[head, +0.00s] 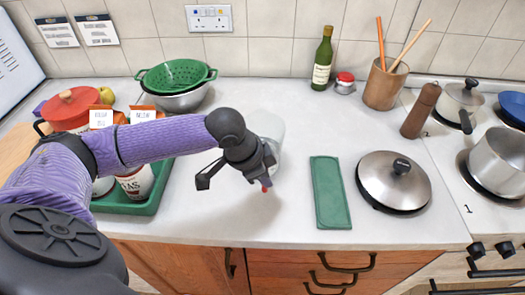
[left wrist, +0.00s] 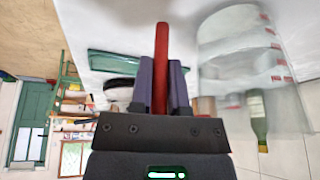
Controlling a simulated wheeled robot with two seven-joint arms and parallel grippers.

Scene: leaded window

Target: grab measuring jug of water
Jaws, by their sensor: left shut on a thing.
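The measuring jug (head: 277,128) is clear and stands on the pale worktop, partly hidden behind my left gripper (head: 266,172) in the head view. In the left wrist view the jug (left wrist: 232,55) is see-through with red marks, just right of the fingers. My left gripper, also in the left wrist view (left wrist: 163,85), is shut on a red upright bar (left wrist: 162,45), which looks like the jug's handle; where it joins the jug is not clear. A red tip shows below the fingers in the head view. The water level cannot be told. My right gripper is out of view.
A green tray (head: 128,206) with canisters is left of the jug. A green colander (head: 176,74) sits behind. A green folded cloth (head: 330,193) and a lid (head: 395,182) lie to the right. A bottle (head: 322,62) stands by the wall. The worktop front is clear.

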